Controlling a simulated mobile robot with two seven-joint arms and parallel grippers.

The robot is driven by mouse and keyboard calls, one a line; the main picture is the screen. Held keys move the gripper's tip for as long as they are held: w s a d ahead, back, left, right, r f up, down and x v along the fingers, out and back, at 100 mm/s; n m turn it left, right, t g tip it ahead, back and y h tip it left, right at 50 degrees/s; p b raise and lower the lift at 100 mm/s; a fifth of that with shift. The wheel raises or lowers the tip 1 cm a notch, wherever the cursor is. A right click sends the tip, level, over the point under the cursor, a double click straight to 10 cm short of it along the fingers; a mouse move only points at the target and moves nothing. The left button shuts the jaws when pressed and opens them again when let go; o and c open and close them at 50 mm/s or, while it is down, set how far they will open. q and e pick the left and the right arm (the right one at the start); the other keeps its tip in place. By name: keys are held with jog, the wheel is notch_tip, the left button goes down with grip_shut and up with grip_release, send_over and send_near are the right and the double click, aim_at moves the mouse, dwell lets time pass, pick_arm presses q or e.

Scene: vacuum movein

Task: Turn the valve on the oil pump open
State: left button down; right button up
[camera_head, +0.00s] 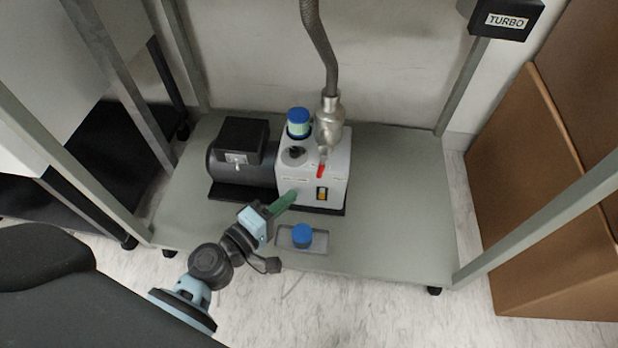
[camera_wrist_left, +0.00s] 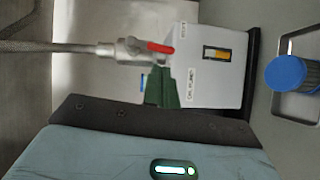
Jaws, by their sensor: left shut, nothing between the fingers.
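The oil pump has a white box (camera_head: 338,168) and a dark motor (camera_head: 228,165), and stands on the grey shelf. A small red valve handle (camera_head: 321,170) hangs down from the metal fitting (camera_head: 328,130) in front of the white box. In the left wrist view the red handle (camera_wrist_left: 160,47) lies roughly in line with the hose fitting. My left gripper (camera_head: 292,195) has green fingers, shut and empty, at the lower left of the white box. In the wrist view its fingertips (camera_wrist_left: 160,70) appear just below the handle; I cannot tell whether they touch. My right gripper is not in view.
A metal hose (camera_head: 317,45) rises from the fitting. A blue-capped bottle (camera_head: 298,124) tops the pump. A small tray (camera_head: 285,243) with a blue-capped item (camera_head: 303,235) lies in front. Frame posts border the shelf (camera_head: 400,215), clear at right. Cardboard boxes (camera_head: 540,210) stand right.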

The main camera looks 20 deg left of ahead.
aim_at(322, 172)
pick_arm(q)
jog(key=x, duration=0.7)
jog(key=shift+w+d, duration=0.15)
jog(key=shift+w, duration=0.05)
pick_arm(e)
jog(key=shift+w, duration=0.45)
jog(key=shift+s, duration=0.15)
pick_arm(q)
jog(key=shift+w+d+f+b, duration=0.15)
jog(key=shift+w+d+b, duration=0.2)
jog(key=shift+b, duration=0.25)
jog(key=shift+r, duration=0.2)
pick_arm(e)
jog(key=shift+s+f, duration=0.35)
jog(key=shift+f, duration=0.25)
pick_arm(q)
jog(key=shift+d, duration=0.1)
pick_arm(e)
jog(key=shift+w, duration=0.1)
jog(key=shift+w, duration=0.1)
